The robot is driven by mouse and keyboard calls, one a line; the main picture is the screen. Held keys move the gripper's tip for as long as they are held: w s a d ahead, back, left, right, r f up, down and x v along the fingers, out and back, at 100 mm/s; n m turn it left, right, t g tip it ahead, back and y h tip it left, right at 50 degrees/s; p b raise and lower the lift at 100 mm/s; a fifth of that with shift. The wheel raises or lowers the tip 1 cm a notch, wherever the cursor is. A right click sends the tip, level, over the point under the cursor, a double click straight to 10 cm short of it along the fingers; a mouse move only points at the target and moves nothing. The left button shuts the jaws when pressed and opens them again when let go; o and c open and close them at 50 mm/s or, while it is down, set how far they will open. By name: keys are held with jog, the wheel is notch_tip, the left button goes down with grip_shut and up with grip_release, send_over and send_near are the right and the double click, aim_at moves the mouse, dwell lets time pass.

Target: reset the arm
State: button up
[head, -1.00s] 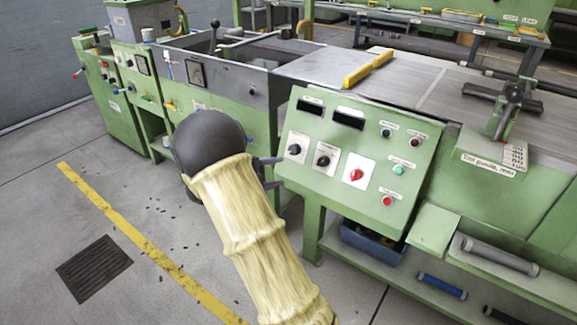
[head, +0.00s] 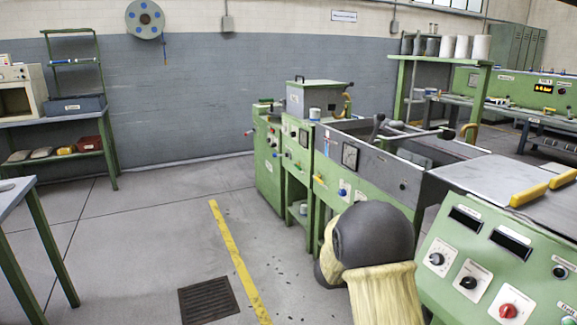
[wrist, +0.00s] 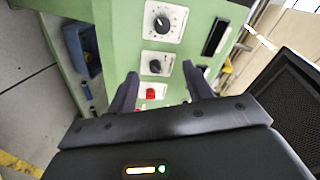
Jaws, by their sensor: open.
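My gripper (wrist: 159,76) is open in the wrist view, its two dark fingers apart with nothing between them. They point toward the green control panel (wrist: 121,22), with its black knobs and red button (wrist: 152,93) showing between and beyond the fingers. I cannot tell the exact gap to the panel. In the head view my arm, with a dark rounded joint and a cream sleeve, stands at the lower right beside the control panel (head: 478,240). The fingers are hidden in that view.
Green extruder machines (head: 269,165) run along the arm's far side, with a grey trough (head: 400,180) and yellow-handled plate (head: 528,195). A workbench (head: 20,190) stands at the left. Open floor (head: 140,230) with a yellow line (head: 228,245) and drain grate (head: 208,299) lies between.

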jog(key=s+a+n+t+y, duration=0.2)
jog(key=a+n+t+y, duration=0.3)
jog(key=a+n+y, duration=0.9)
jog(key=s+a+f+n+g, duration=0.1)
jog(key=s+f+n+g, duration=0.15)
jog(key=s+n, duration=0.6)
jog(key=s+f+n+g, duration=0.2)
jog(key=s+n+g, duration=0.25)
jog(key=s, duration=0.75)
jog(key=w+p+v, duration=0.3)
jog(key=p+v, duration=1.3)
jog(key=p, duration=0.1)
jog(key=w+r+p+v, duration=0.1)
jog(key=w+p+v, duration=0.2)
jog(key=p+v, duration=1.3)
jog(key=shift+r+n+p, duration=0.3)
jog(key=shift+r+p, duration=0.05)
jog(key=shift+r, duration=0.3)
jog(key=shift+d, duration=0.15)
jog(key=shift+c, duration=0.2)
